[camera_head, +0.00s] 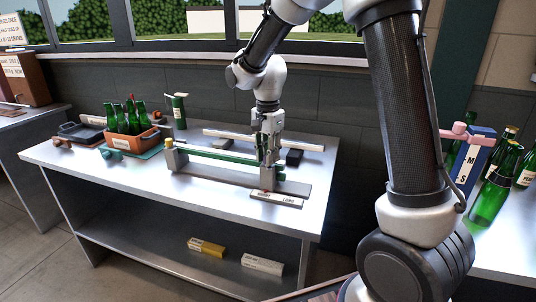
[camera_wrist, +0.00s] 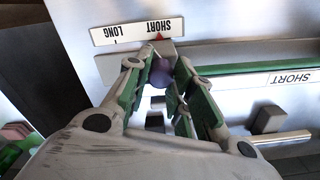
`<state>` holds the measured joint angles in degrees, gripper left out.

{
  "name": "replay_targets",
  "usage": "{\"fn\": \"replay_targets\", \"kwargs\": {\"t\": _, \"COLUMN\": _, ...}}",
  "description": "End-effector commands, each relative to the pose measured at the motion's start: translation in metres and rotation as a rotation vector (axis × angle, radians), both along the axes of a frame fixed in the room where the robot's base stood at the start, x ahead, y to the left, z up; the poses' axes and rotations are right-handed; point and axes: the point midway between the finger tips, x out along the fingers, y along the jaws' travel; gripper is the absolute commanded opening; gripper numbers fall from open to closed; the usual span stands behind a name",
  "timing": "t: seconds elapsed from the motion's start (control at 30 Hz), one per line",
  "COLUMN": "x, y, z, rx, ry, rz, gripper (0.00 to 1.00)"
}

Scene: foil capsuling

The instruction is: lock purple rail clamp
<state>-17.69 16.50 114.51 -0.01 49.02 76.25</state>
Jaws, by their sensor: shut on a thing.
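The purple rail clamp (camera_wrist: 161,73) shows in the wrist view as a dark purple rounded knob between my fingertips. My gripper (camera_wrist: 160,66) is shut on it, one green-padded finger on each side. In the head view my gripper (camera_head: 268,160) points down at the right end of the rail fixture (camera_head: 220,177) on the table. The clamp is hidden behind the fingers there. A white SHORT/LONG plate (camera_head: 276,199) lies in front of the fixture. In the wrist view a red pointer on that plate (camera_wrist: 112,34) is by the word SHORT. I cannot tell whether the clamp is locked.
A green rod (camera_head: 215,153) runs along the fixture. A pale bar (camera_head: 290,143) and a dark block (camera_head: 294,157) lie behind it. A crate of green bottles (camera_head: 149,138) stands at the left. The table's front left (camera_head: 130,190) is clear.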

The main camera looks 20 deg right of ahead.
Motion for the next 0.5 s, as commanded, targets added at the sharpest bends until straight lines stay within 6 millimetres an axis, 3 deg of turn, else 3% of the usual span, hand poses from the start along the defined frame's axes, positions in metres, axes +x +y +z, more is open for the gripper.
{"fn": "replay_targets", "kwargs": {"t": 0.5, "x": 0.0014, "y": 0.0012, "z": 0.0006, "rx": 0.0, "ry": -0.002, "rz": 0.489, "gripper": 0.0}}
